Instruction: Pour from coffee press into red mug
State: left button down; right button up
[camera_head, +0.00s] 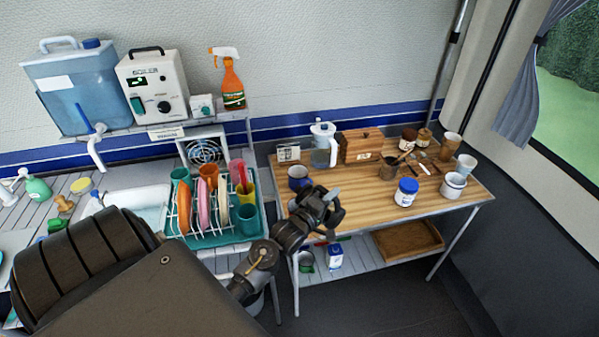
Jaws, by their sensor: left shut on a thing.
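My left gripper (326,203) is at the front left edge of the wooden table, low in front of a dark blue mug (298,177). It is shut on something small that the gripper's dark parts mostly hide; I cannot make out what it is. A clear jug with a pale lid (323,146), which may be the coffee press, stands upright at the back left of the table, beyond the gripper and apart from it. A pinkish-red cup (237,168), possibly the red mug, is at the back of the dish rack. My right gripper is not in view.
A wooden box (362,146), a dark pot with utensils (389,168), a blue-lidded jar (406,192) and several cups stand on the table (350,213). The teal dish rack (256,222) with plates and cups is to the left. The table's front middle is clear.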

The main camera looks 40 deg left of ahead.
aim_at(343, 214)
pick_arm(q)
jog(key=shift+r, duration=0.1)
jog(key=d+f+m+b, duration=0.2)
jog(key=d+b, duration=0.1)
jog(key=shift+d+f, duration=0.1)
jog(key=shift+d, duration=0.2)
jog(key=shift+d+f+m+b, duration=0.25)
jog(key=shift+f+m+b, duration=0.1)
jog(key=shift+f+m, duration=0.25)
jog(key=shift+d+f+m+b, duration=0.25)
jog(key=shift+f+m+b, duration=0.15)
jog(key=shift+f, duration=0.25)
jog(key=shift+d+f+m, duration=0.35)
jog(key=shift+f+m, duration=0.3)
jog(key=shift+m, duration=0.05)
jog(key=shift+f, duration=0.1)
dwell(0.3)
